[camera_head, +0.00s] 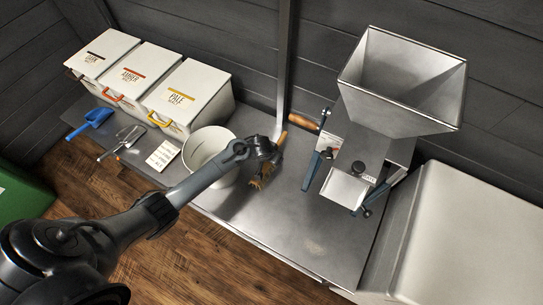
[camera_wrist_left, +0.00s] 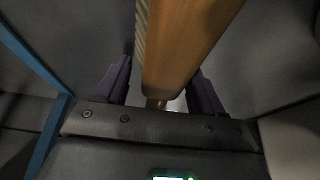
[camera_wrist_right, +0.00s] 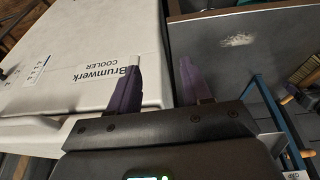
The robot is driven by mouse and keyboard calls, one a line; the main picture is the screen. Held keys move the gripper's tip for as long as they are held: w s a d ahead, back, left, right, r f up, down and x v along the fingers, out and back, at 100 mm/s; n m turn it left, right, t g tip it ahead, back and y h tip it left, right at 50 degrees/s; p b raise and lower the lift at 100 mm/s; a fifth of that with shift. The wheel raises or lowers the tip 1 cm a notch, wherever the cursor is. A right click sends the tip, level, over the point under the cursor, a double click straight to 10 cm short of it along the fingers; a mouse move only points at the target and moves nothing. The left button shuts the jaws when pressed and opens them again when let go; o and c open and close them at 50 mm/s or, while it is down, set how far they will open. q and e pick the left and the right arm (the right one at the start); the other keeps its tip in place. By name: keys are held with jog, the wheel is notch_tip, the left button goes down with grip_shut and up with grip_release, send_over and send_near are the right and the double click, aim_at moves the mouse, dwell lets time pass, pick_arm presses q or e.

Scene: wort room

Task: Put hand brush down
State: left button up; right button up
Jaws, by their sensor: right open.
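The hand brush has a wooden handle and tan bristles (camera_head: 262,178). It is at my left gripper (camera_head: 268,158), over the steel bench right of the white bucket. In the left wrist view its wooden handle (camera_wrist_left: 185,40) runs between the two fingers, which close on it. Whether the bristles touch the bench is unclear. Bristles also show at the right edge of the right wrist view (camera_wrist_right: 308,68). My right gripper (camera_wrist_right: 158,88) is open and empty, near the cooler and the bench edge; it is out of the head view.
A mill with a hopper (camera_head: 400,85) stands on the steel bench (camera_head: 270,225). A white bucket (camera_head: 207,150), malt bins (camera_head: 188,92), a blue scoop (camera_head: 92,120) and a note card (camera_head: 163,155) are on the left. A pale smear (camera_head: 313,246) marks bare bench. The cooler (camera_head: 470,235) is at right.

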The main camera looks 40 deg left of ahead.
pick_arm(q)
jog(key=shift+r, duration=0.4)
jog(key=p+v, duration=0.5)
jog(key=v, duration=0.6)
jog(key=shift+s+r, duration=0.15)
jog(key=s+d+r+m, duration=0.1)
jog(key=s+d+r, duration=0.2)
jog(key=s, duration=0.4)
jog(key=s+d+r+m, duration=0.1)
jog(key=s+d+r, duration=0.2)
jog(key=s, duration=0.5)
jog(key=s+d+r+m+g+h, duration=0.1)
jog(key=s+d+r, duration=0.2)
jog(key=s, duration=0.4)
jog(key=shift+s+r+m, duration=0.3)
jog(key=shift+r+m, duration=0.1)
jog(key=shift+r, duration=0.45)
jog(key=shift+r+p, duration=0.1)
jog(key=shift+p, duration=0.2)
